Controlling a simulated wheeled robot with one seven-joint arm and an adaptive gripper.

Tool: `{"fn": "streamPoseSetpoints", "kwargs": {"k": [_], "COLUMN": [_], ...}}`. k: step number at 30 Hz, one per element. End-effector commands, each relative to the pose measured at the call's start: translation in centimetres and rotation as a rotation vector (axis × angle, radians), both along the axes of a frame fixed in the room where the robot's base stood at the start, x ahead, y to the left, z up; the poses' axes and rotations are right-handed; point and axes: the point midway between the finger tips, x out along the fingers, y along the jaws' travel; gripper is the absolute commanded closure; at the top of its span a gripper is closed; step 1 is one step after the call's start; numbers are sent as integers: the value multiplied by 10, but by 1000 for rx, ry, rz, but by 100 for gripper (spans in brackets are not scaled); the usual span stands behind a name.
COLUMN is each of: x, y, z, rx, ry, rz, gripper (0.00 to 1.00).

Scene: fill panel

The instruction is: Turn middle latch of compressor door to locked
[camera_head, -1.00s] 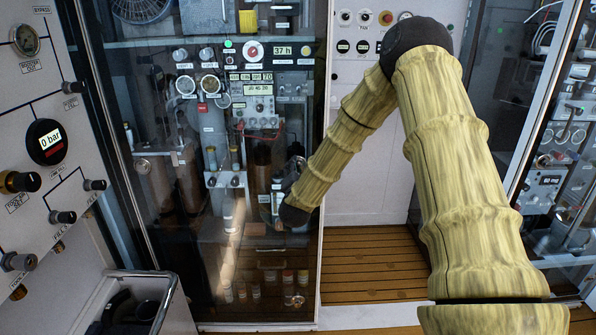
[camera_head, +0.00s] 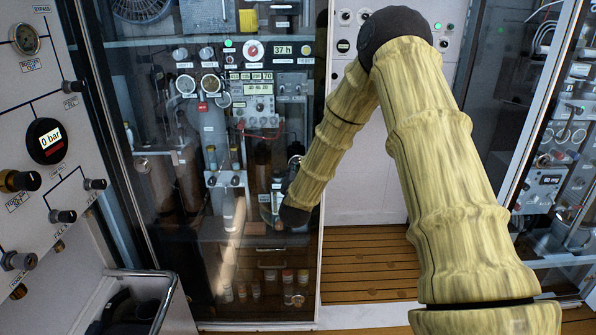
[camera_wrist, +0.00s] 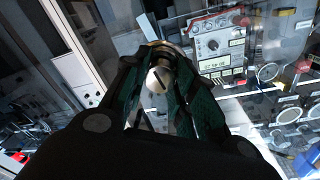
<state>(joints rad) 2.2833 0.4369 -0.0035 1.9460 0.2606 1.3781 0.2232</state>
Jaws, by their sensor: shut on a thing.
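The glass compressor door (camera_head: 190,240) fills the left centre of the head view. A round metal latch knob with a dark slot (camera_wrist: 158,80) shows between my fingers in the wrist view. My gripper (camera_wrist: 164,62) is shut on this latch, with one dark green-sided finger on each side. In the head view, my forearm reaches down to the door's right edge, and the fingers cannot be made out clearly. Another round latch (camera_head: 297,300) sits low on the door's right side. Whether the held latch is turned to locked cannot be told.
A grey panel with gauges and knobs (camera_head: 46,141) stands at the left. An open bin (camera_head: 140,300) is below it. Instruments (camera_head: 260,90) show behind the glass. A slatted wooden floor (camera_head: 370,260) and a second glass cabinet (camera_head: 560,150) lie right.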

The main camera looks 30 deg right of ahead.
Motion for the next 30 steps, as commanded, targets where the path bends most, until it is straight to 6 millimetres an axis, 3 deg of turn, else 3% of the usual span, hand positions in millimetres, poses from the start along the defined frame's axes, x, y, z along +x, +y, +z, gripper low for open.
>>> {"fn": "streamPoseSetpoints", "kwargs": {"k": [30], "x": [0], "y": [0], "z": [-2], "rx": [-822], "ry": [505], "rz": [0], "gripper": [97]}}
